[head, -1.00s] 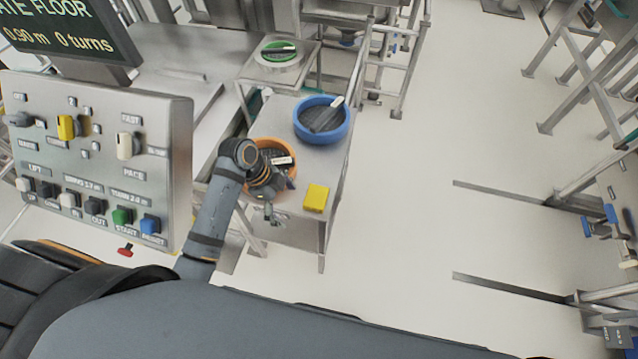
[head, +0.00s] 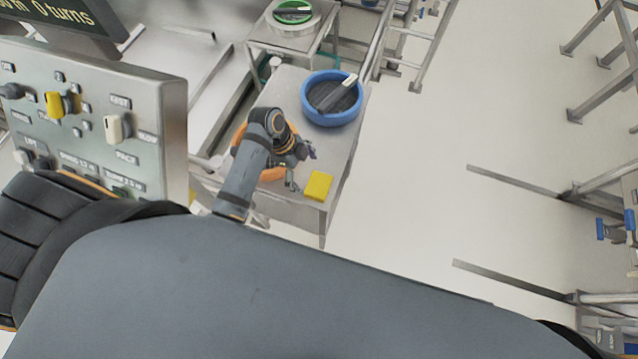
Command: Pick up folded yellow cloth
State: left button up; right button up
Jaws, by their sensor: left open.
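The folded yellow cloth (head: 319,185) lies flat near the front right corner of the steel table (head: 340,160) in the head view. My left gripper (head: 300,168) is open and empty, just to the left of the cloth and apart from it in the picture. Its height above the table is hard to tell. My left arm covers much of the orange bowl (head: 240,140) behind it. My right gripper is not in view.
A blue bowl (head: 331,116) with a dark brush-like tool in it stands behind the cloth on the same table. A green bowl (head: 292,14) stands on a farther table. A control panel (head: 100,130) stands at left.

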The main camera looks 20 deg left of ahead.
aim_at(315, 183)
pick_arm(q)
jog(key=shift+p+x, duration=0.55)
jog(key=shift+x, duration=1.8)
jog(key=shift+w+f, duration=0.1)
jog(key=c, duration=0.8)
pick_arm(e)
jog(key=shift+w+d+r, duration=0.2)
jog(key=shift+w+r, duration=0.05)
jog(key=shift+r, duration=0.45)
pick_arm(q)
jog(key=shift+c, duration=0.2)
